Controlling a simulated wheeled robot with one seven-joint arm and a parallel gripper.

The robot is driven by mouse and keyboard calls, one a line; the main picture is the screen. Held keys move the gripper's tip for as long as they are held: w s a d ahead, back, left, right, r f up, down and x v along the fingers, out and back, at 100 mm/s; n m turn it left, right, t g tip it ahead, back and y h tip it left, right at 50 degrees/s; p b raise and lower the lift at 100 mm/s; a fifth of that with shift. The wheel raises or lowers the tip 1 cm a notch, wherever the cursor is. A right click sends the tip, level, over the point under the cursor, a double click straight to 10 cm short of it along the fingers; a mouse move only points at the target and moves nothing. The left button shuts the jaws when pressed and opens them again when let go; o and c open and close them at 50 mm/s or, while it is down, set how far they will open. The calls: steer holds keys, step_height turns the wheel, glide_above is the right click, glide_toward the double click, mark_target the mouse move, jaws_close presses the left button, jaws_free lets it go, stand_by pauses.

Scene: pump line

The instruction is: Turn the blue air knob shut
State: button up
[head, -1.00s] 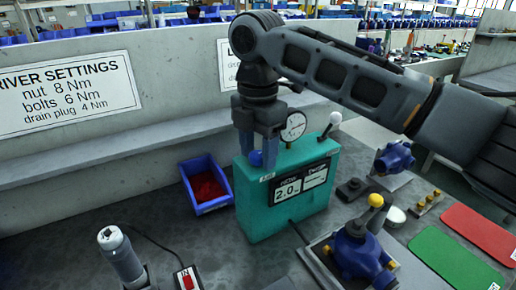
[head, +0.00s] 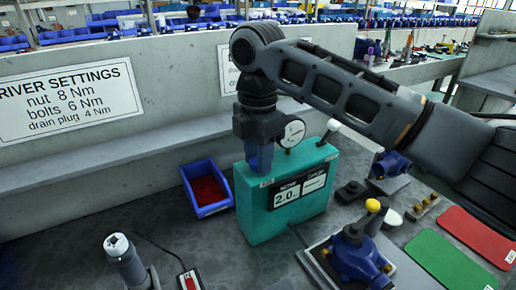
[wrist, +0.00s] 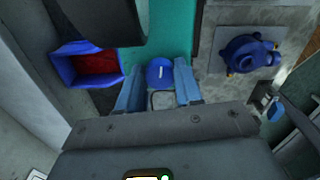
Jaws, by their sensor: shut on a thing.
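The blue air knob (wrist: 160,74) sits between my gripper's two fingers in the wrist view, with a white mark on its face. My gripper (wrist: 159,88) is shut on it there. In the head view my gripper (head: 260,158) points down onto the top left of the green tester box (head: 262,220), and its fingers hide the knob. The box carries a round dial gauge (head: 293,132), a white-tipped lever (head: 333,124) and a display (head: 286,197) that seems to read 2.0.
A blue bin (head: 206,187) with red contents stands left of the box. A blue pump (head: 357,255) on a plate is at the front right, another pump (head: 390,165) behind it. A screwdriver-like tool (head: 125,258) stands at front left. Green (head: 450,262) and red (head: 478,238) mats lie right.

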steer(key=m+p, duration=0.4)
steer(key=p, duration=0.1)
steer(key=shift+r+p, duration=0.3)
steer(key=shift+p, duration=0.05)
steer(key=m+p, duration=0.5)
steer(key=p, duration=0.1)
steer(key=shift+s+m, duration=0.1)
steer(key=shift+m, duration=0.3)
steer(key=m+p, duration=0.3)
steer(key=shift+f, duration=0.15)
steer(key=shift+f+m, duration=0.1)
steer(key=shift+m, duration=1.6)
steer(key=o, duration=1)
steer(key=shift+o, duration=0.2)
